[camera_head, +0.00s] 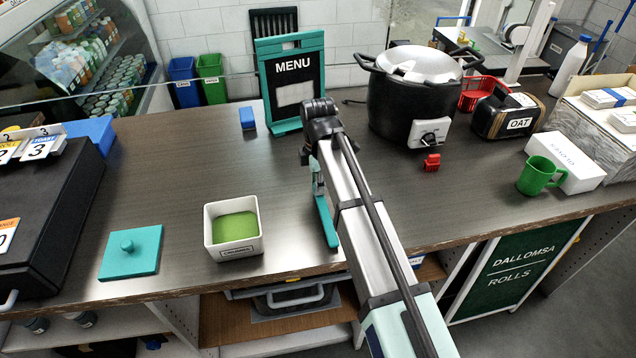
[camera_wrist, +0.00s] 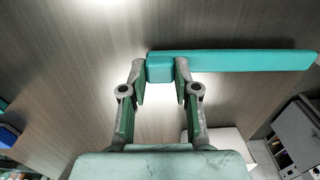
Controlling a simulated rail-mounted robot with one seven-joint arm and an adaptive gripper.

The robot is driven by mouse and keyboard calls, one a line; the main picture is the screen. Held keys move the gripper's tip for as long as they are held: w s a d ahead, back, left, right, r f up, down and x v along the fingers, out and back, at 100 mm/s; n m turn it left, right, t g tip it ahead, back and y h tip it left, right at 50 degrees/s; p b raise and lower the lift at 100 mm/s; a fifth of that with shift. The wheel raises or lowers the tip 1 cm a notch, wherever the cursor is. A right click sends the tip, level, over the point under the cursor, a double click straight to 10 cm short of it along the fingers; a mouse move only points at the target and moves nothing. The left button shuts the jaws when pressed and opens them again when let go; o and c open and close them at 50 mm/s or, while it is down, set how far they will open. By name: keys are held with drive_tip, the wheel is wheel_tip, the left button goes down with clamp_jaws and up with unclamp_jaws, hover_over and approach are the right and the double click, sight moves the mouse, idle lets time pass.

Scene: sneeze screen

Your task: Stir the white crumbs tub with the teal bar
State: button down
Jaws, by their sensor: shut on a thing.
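The white square tub (camera_head: 212,243) stands uncovered near the counter's front edge, filled with green crumbs, with a small label on its front. My gripper (camera_head: 317,178) is to the right of the tub, above the counter. It is shut on one end of the teal bar (camera_head: 326,222). In the wrist view, the bar (camera_wrist: 240,61) has a block at its left end, between the fingertips (camera_wrist: 163,75), and its long part runs off to the right. The bar is apart from the tub. Whether it touches the counter I cannot tell.
A teal lid with a knob (camera_head: 130,252) lies left of the tub. A teal menu stand (camera_head: 296,117) and a small blue block (camera_head: 247,118) are behind. A black cooker (camera_head: 408,100), a red clip (camera_head: 432,162) and a green mug (camera_head: 538,176) are right. Counter between tub and menu is clear.

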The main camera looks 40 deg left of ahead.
drive_tip(key=shift+f, duration=0.5)
drive_tip(key=c, duration=0.9)
unclamp_jaws()
drive_tip(key=shift+o, duration=0.2)
drive_tip(key=shift+f, duration=0.2)
drive_tip(key=shift+b, duration=0.35)
wheel_tip(320, 180, up, 18)
drive_tip(key=b, duration=0.4)
drive_tip(key=shift+s+f, duration=0.2)
drive_tip(key=shift+f, duration=0.05)
drive_tip(key=shift+d, duration=0.1)
